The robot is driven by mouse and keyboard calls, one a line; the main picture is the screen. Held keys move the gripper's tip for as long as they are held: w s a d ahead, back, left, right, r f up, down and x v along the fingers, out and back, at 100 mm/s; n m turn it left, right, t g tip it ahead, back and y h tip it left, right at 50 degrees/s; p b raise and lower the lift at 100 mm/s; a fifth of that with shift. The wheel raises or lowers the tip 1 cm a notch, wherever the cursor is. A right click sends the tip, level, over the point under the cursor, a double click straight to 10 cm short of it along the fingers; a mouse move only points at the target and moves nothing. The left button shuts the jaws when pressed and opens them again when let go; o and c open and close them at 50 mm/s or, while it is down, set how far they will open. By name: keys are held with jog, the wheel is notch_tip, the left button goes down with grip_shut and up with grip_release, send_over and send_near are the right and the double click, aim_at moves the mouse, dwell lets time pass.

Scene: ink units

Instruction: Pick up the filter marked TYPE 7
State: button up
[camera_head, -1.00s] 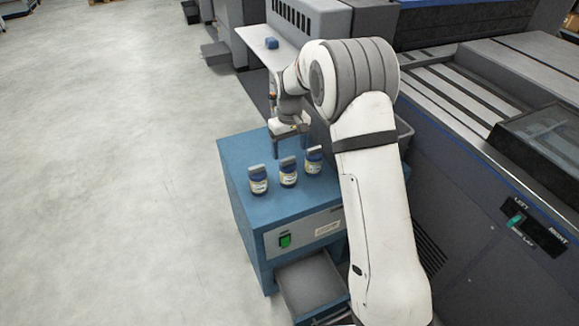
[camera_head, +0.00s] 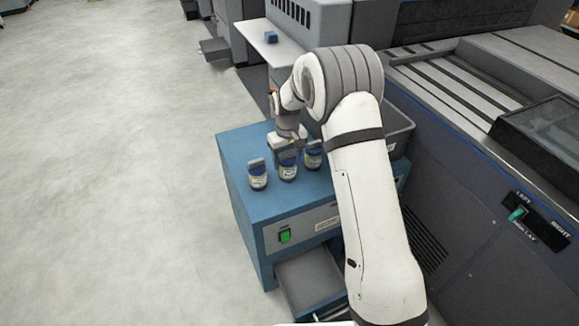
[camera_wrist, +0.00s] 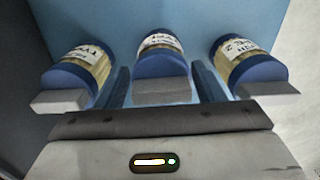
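Three filters with blue caps, grey tabs and pale labels stand in a row on a blue cabinet (camera_head: 230,150): left (camera_head: 258,175), middle (camera_head: 288,168) and right (camera_head: 313,155) in the head view. The wrist view shows a left filter (camera_wrist: 82,68), a middle filter (camera_wrist: 161,58) and a right filter (camera_wrist: 245,64). The labels are tilted and partly turned; I cannot read their numbers surely. My gripper (camera_wrist: 162,80) is open, its fingers on either side of the middle filter's grey tab. In the head view my gripper (camera_head: 287,152) is above the middle filter.
The neighbouring filters stand close outside my fingers. A grey bin (camera_head: 398,135) is behind my arm on the right. An open drawer (camera_head: 310,280) juts from the cabinet's front, below a green switch (camera_head: 285,236). Large grey machines fill the right; the floor at left is clear.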

jog(key=c, duration=0.7)
jog(key=shift+c, duration=0.2)
jog(key=shift+r, duration=0.1)
